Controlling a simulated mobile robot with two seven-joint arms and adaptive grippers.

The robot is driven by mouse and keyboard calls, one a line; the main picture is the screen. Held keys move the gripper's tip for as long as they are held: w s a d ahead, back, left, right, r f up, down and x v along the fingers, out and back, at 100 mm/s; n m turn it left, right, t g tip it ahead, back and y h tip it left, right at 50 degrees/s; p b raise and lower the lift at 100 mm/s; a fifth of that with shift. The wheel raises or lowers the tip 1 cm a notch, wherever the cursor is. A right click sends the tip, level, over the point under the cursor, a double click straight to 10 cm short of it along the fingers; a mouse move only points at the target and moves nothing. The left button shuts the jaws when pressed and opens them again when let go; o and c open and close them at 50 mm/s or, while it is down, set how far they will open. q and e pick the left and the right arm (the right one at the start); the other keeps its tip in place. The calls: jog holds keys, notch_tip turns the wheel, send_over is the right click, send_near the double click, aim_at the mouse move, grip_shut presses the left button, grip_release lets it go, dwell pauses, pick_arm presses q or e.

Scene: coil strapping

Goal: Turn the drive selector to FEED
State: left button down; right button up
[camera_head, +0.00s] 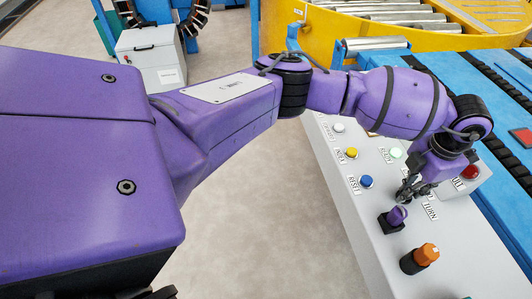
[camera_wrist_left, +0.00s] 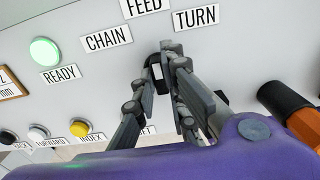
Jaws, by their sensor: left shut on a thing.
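The drive selector (camera_wrist_left: 157,68) is a small dark knob with a pale mark on the sloped grey panel, seen in the left wrist view. Around it are the labels CHAIN (camera_wrist_left: 108,38), FEED (camera_wrist_left: 147,5) and TURN (camera_wrist_left: 195,18). My left gripper (camera_wrist_left: 166,58) has its fingers closed on the knob from both sides. The fingers cover part of the knob, so I cannot tell surely which label it points to. In the head view my left gripper (camera_head: 406,190) reaches down to the panel and hides the knob. My right gripper is not in view.
Near the gripper on the panel (camera_head: 340,205) are a red button (camera_head: 470,172), a blue button (camera_head: 366,181), a yellow button (camera_head: 351,153), a lit green READY button (camera_wrist_left: 44,52), a purple-topped black control (camera_head: 394,220) and an orange knob (camera_head: 426,254). A blue conveyor (camera_head: 450,75) lies beyond.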

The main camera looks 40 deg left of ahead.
pick_arm(q)
jog(key=shift+w+r, duration=0.1)
jog(key=shift+r, duration=0.05)
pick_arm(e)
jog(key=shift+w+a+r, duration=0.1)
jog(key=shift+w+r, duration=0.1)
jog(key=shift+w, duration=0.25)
pick_arm(q)
jog(key=c, duration=1.8)
grip_release()
notch_tip(320, 180, up, 12)
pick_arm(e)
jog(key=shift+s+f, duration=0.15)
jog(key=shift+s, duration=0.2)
